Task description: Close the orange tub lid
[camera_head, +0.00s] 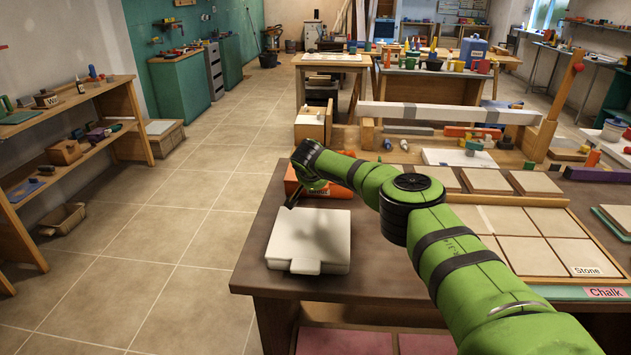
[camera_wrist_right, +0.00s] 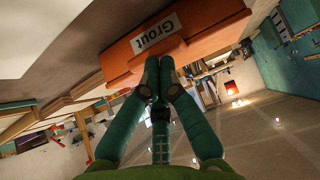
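The orange tub (camera_head: 330,190) sits on the dark brown bench behind a white box (camera_head: 309,238), partly hidden by my right arm. In the right wrist view the tub (camera_wrist_right: 205,32) fills the upper middle and carries a "Grout" label. I cannot tell how far its lid is open. My right gripper (camera_head: 291,203) is at the tub's left front, above the back edge of the white box. In the right wrist view its fingertips (camera_wrist_right: 165,62) are together, with nothing seen between them, close to the tub's edge; contact is unclear. My left gripper is out of view.
The white box lies just in front of the tub near the bench's left edge. Beige tiles (camera_head: 497,220) in a wooden frame lie to the right, with a long pale beam (camera_head: 440,112) behind. The floor left of the bench is clear.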

